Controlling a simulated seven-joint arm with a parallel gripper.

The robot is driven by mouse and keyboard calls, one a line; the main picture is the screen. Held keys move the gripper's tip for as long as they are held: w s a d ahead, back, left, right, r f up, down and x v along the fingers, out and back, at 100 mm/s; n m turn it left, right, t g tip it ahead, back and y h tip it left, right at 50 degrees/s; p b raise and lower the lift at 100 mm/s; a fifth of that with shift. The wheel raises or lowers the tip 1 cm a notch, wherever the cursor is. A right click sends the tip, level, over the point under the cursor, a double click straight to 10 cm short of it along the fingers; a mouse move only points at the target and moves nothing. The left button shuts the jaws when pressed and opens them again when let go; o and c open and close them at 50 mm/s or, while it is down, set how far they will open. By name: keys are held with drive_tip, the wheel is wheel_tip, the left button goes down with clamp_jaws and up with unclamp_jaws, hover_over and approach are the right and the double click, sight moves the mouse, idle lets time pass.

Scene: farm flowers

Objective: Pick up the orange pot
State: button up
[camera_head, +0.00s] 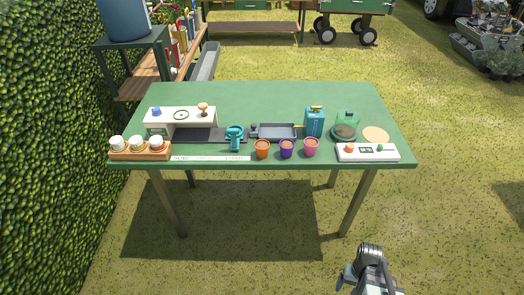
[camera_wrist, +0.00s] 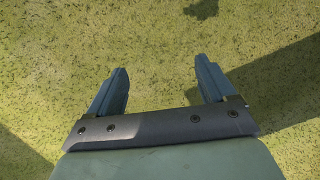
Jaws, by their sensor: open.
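The orange pot (camera_head: 262,149) stands upright near the front edge of the green table (camera_head: 270,97), at the left end of a row of three pots. A purple pot (camera_head: 286,148) and a pink pot (camera_head: 311,147) stand to its right. My gripper (camera_head: 345,280) is low at the bottom right of the head view, in front of the table and well away from the pots. In the wrist view my gripper (camera_wrist: 160,88) has its two fingers wide apart with only grass between them. No pot shows in the wrist view.
A teal tool (camera_head: 235,137), a grey tray (camera_head: 277,132) and a blue can (camera_head: 314,122) are behind the pots. A wooden holder with white jars (camera_head: 140,154) is at the left, a white panel (camera_head: 368,153) at the right. The table's back half is clear.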

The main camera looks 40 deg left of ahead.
drive_tip(key=w+a+r+n+t+y, duration=0.1)
drive_tip(key=w+a+r, duration=0.25)
drive_tip(key=a, duration=0.45)
drive_tip(key=w+a+r+n+t, duration=0.1)
drive_tip(key=w+a+r, duration=0.2)
drive_tip(key=a+r, duration=0.3)
drive_tip(key=m+t+y, duration=0.2)
drive_tip(key=y, duration=0.2)
approach(263, 147)
drive_tip(key=w+d, duration=0.2)
wheel_tip(263, 147, up, 3)
drive_tip(key=w+a+m, duration=0.1)
drive_tip(key=a+m, duration=0.1)
drive_tip(key=m, duration=0.2)
drive_tip(key=a+f+m, duration=0.1)
drive_tip(key=f+m, duration=0.3)
drive_tip(key=m, duration=0.1)
drive_tip(key=s+a+f+m+g, duration=0.1)
drive_tip(key=f+m, duration=0.4)
drive_tip(key=m, duration=0.1)
drive_tip(key=a+f+m+g+h, duration=0.1)
drive_tip(key=f+m, duration=0.3)
drive_tip(key=m, duration=0.2)
drive_tip(key=shift+s+a+f, duration=0.15)
drive_tip(key=shift+s+a, duration=0.2)
drive_tip(key=shift+a, duration=0.05)
